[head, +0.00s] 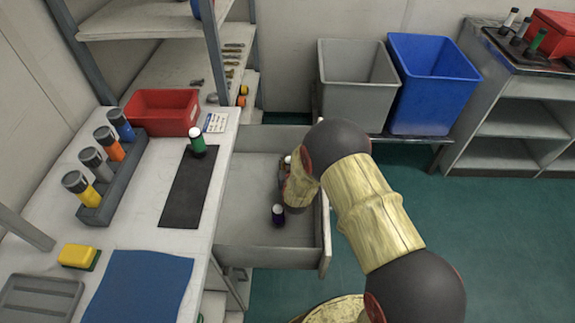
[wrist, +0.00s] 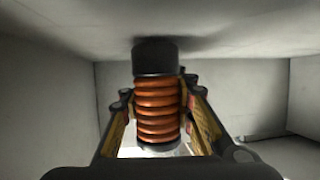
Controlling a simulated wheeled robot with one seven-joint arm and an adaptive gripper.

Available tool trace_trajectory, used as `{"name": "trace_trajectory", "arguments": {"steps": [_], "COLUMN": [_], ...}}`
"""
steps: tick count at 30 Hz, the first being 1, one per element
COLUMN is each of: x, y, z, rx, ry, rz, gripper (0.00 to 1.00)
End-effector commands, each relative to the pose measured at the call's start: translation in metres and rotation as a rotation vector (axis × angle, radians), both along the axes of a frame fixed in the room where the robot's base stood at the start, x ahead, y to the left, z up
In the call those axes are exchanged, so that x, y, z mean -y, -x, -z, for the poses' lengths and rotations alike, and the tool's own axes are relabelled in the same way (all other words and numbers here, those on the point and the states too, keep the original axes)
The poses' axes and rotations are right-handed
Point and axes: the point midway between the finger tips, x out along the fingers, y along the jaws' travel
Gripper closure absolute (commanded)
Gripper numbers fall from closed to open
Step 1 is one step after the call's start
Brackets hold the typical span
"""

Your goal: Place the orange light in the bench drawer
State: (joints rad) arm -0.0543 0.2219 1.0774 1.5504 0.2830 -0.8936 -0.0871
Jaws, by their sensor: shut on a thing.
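The orange light (wrist: 157,108), with a ribbed orange body and a black end, is between the two fingers of my gripper (wrist: 158,95) in the wrist view. My gripper is shut on its sides. The black end is at or very near a pale drawer surface, with a shadow there; I cannot tell if it touches. In the head view my gripper (head: 284,178) is inside the open bench drawer (head: 243,227), and my arm mostly hides the held light. A small dark light with a pale top (head: 278,214) stands in the drawer nearer the front.
A rack (head: 95,212) on the bench holds several lights, one of them orange (head: 108,144). A green-and-white light (head: 197,142) stands on a dark mat (head: 185,200). A red bin (head: 161,112) is behind. Grey (head: 355,85) and blue (head: 432,80) bins stand beyond the drawer.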

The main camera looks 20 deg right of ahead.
Motion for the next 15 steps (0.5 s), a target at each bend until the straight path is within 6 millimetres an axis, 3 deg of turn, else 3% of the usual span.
{"name": "trace_trajectory", "arguments": {"steps": [12,13,15], "x": [0.0,0.0,0.0], "y": [-0.0009,-0.0007,-0.0006], "z": [0.005,0.0048,0.0049], "rx": [0.003,0.002,0.002], "ry": [0.001,0.0,0.0], "rz": [0.0,0.0,0.0], "gripper": [1.0,0.79,0.75]}}
